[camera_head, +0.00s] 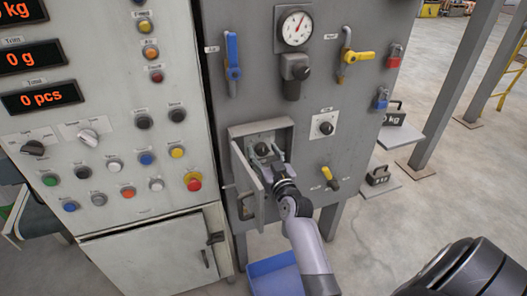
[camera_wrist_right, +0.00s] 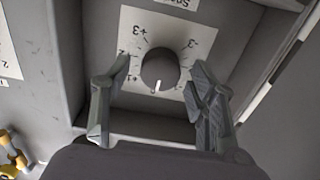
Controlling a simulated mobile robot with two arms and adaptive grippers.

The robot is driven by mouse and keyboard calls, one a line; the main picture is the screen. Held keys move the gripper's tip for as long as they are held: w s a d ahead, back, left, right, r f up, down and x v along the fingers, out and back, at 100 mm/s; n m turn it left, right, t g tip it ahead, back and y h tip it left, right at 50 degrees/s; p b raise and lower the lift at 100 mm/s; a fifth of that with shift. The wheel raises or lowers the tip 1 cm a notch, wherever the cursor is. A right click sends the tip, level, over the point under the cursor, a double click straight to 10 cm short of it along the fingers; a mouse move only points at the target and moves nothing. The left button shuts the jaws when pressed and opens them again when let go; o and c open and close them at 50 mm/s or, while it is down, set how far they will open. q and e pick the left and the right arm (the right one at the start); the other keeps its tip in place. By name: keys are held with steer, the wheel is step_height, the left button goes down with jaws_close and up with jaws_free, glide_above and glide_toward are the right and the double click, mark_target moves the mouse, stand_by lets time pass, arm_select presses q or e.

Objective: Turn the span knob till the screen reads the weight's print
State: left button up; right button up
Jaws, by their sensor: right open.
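The span knob (camera_wrist_right: 160,70) is a round dark dial on a white scale plate (camera_wrist_right: 135,25) in the right wrist view. Its white pointer mark points down in that picture, near the middle between the plus and minus numbers. My right gripper (camera_wrist_right: 160,64) is open, one finger on each side of the knob, with gaps visible. In the head view my right gripper (camera_head: 265,153) reaches into a small box (camera_head: 235,132) with its door (camera_head: 246,177) open. Screens at top left include a kg screen (camera_head: 20,12), cut off by the edge. A dark weight (camera_head: 394,114) has partly readable kg print. My left gripper is not in view.
A second weight (camera_head: 378,176) sits on a lower plate at right. Another knob (camera_head: 325,128), a yellow-handled valve (camera_head: 358,57) and a blue-handled one (camera_head: 232,55) are on the grey panel. A blue bin (camera_head: 272,277) stands below. Buttons cover the left cabinet (camera_head: 120,215).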

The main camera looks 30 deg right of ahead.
steer(key=shift+w+d, duration=0.1)
steer(key=shift+w, duration=0.2)
steer(key=shift+c, duration=0.3)
steer(key=c, duration=1.1)
